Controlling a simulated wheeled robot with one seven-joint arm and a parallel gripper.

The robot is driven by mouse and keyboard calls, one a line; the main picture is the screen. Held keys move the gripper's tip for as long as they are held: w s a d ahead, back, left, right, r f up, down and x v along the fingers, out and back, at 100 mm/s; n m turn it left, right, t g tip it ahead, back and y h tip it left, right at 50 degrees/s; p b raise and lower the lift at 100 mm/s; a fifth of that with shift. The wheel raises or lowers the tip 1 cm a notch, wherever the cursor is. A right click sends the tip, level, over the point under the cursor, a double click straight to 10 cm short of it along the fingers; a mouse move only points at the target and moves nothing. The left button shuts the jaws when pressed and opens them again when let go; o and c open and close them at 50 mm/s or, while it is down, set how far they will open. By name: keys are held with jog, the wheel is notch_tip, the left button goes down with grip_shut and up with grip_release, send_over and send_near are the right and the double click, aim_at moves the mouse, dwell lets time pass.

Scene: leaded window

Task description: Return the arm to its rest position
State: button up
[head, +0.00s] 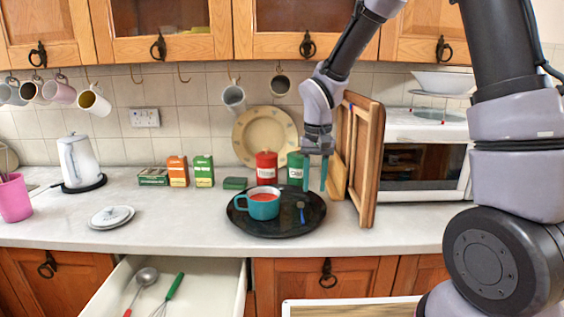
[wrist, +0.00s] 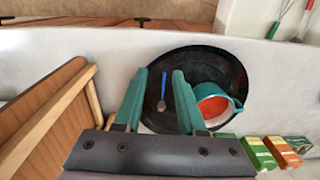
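My gripper (head: 315,174) hangs above the right part of a round black tray (head: 270,232), fingers pointing down. In the wrist view its two teal fingers (wrist: 160,88) are apart with nothing held between them. A small spoon with a blue handle (head: 301,213) lies on the tray; in the wrist view it shows in the gap between the fingers (wrist: 161,97), lower than them. A teal mug (head: 262,207) with red contents stands on the tray, left of the gripper in the head view.
Wooden boards (head: 367,165) lean upright just right of my gripper, by a white microwave (head: 418,165). Red and green tins (head: 267,168) stand behind the tray. Mugs hang above from hooks. A drawer (head: 200,290) with a ladle and whisk is open below.

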jog(key=s+d+r+m+t, duration=0.1)
jog(key=s+d+r, duration=0.1)
jog(key=d+r, duration=0.4)
jog(key=s+d+r+m+t, duration=0.1)
jog(key=s+d+r+t, duration=0.15)
jog(key=r, duration=0.55)
jog(key=s+d+r+m+t+y, duration=0.1)
jog(key=s+d+r+t, duration=0.2)
jog(key=s+d+r, duration=0.4)
jog(key=s+r, duration=0.1)
jog(key=s, duration=0.2)
jog(key=shift+d+r+m+y, duration=0.25)
jog(key=shift+d+m+y, duration=0.1)
jog(key=shift+m+y, duration=0.05)
